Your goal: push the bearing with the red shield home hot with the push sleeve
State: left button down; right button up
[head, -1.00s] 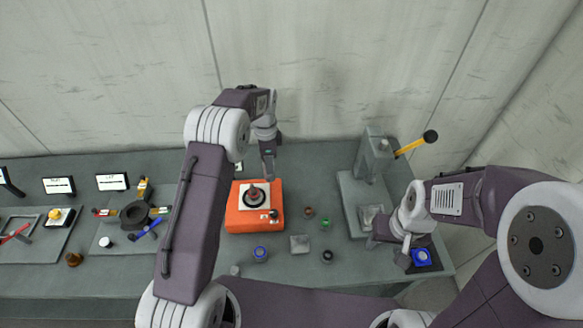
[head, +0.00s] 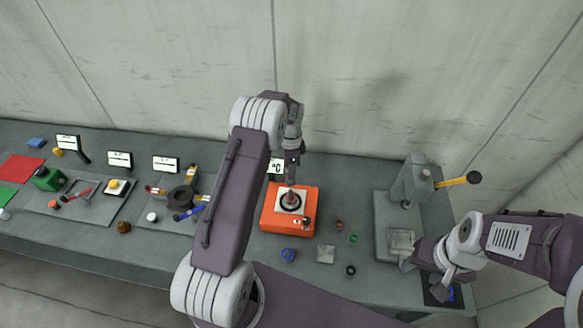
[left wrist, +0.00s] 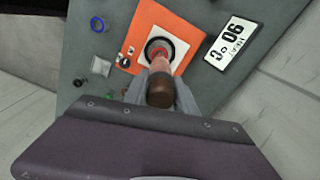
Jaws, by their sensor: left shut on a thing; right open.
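An orange heater block (head: 274,216) stands on the bench with a white top plate and a dark ring on it. My left gripper (head: 291,183) is over this plate, shut on a brown-topped piece (left wrist: 160,90) with a pinkish lower part. Beneath that piece, the left wrist view shows a red ring (left wrist: 158,51) inside the dark ring; it looks like the red-shielded bearing. I cannot tell whether the held piece touches it. The push sleeve cannot be told for certain. My right gripper (head: 425,275) is open at the right end of the bench.
A grey press (head: 411,185) with a yellow lever stands at the back right. Small rings, including a blue one (head: 288,255) and a green one (head: 354,238), lie before the heater with a grey square block (head: 326,254). A temperature display (left wrist: 233,45) stands behind the heater.

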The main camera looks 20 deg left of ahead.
aim_at(291, 184)
pick_arm(q)
notch_tip(291, 184, down, 4)
jog(key=shift+r+b, duration=0.15)
jog(key=shift+b, duration=0.95)
jog(key=shift+f+b, duration=1.85)
jog(key=shift+f, duration=0.7)
jog(key=shift+f+b, duration=0.85)
jog(key=shift+f, duration=0.25)
jog(key=shift+s+f, duration=0.2)
jog(key=shift+s, duration=0.05)
jog(key=shift+w+r+p, duration=0.25)
jog(key=shift+r+p, duration=0.45)
jog(key=shift+r, duration=0.4)
jog(key=shift+s+r+p, duration=0.1)
jog(key=shift+r+p, duration=0.7)
jog(key=shift+r, duration=0.6)
jog(key=shift+r+p, duration=2.15)
jog(key=shift+r, duration=1)
